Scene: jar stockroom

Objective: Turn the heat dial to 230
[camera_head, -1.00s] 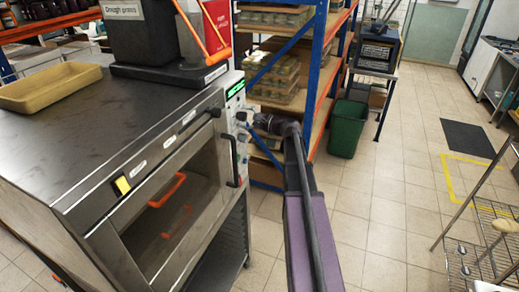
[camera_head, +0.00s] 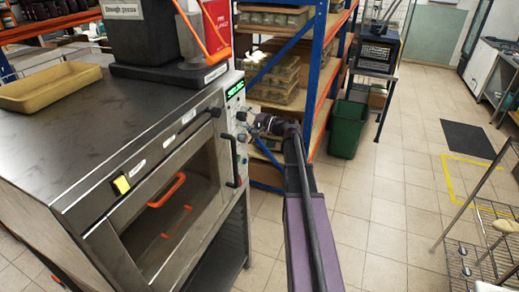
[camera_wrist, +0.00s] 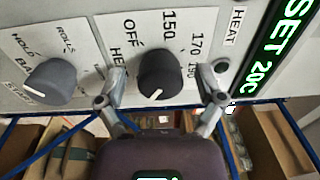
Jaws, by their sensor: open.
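The heat dial (camera_wrist: 160,72) is a dark round knob on the oven's white control panel (camera_wrist: 85,25) in the wrist view. Its white pointer mark faces the bottom of the picture, slightly left. OFF, 150, 170 and what looks like 190 are printed around it; I cannot see a 230 label. A green display (camera_wrist: 268,55) reads SET and apparently 20C. My gripper (camera_wrist: 160,84) is open, with one finger on each side of the dial; contact is unclear. In the head view my gripper (camera_head: 252,121) is at the panel on the oven's right edge.
A second dial (camera_wrist: 50,82) is left of the heat dial. A blue and orange shelf rack (camera_head: 315,75) stands close behind my gripper. A green bin (camera_head: 347,130) stands beyond it.

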